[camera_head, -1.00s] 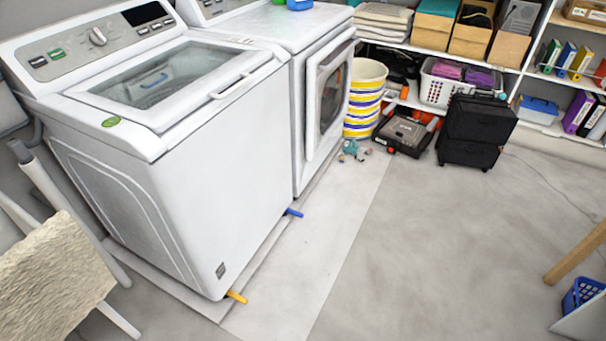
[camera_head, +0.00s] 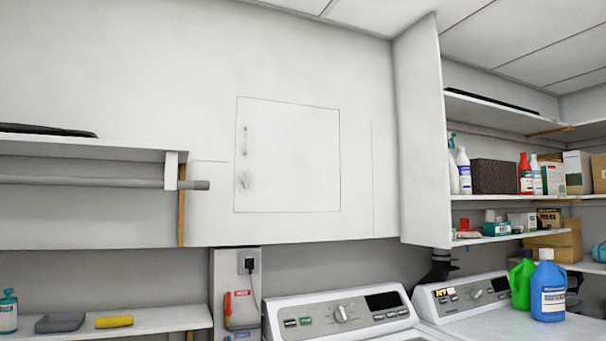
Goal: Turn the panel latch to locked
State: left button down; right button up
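A square white panel (camera_head: 290,155) is set in the white wall cabinet above the washer, and it looks shut. On its left edge are a slim vertical handle (camera_head: 245,140) and, below it, a small pale latch (camera_head: 244,179). The latch appears roughly upright, but it is too small to tell its exact setting. Neither of my grippers shows in the head view.
The washer (camera_head: 340,314) and a second machine (camera_head: 465,298) stand below the cabinet. A green bottle (camera_head: 522,281) and a blue bottle (camera_head: 548,288) stand on the second machine. A shelf with a grey rod (camera_head: 90,181) juts out at left.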

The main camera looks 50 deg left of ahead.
aim_at(244, 180)
jog(key=u, duration=1.65)
jog(key=i+j+u, duration=0.15)
jog(key=i, duration=0.45)
jog(key=i+j+u, duration=0.15)
jog(key=i, duration=0.4)
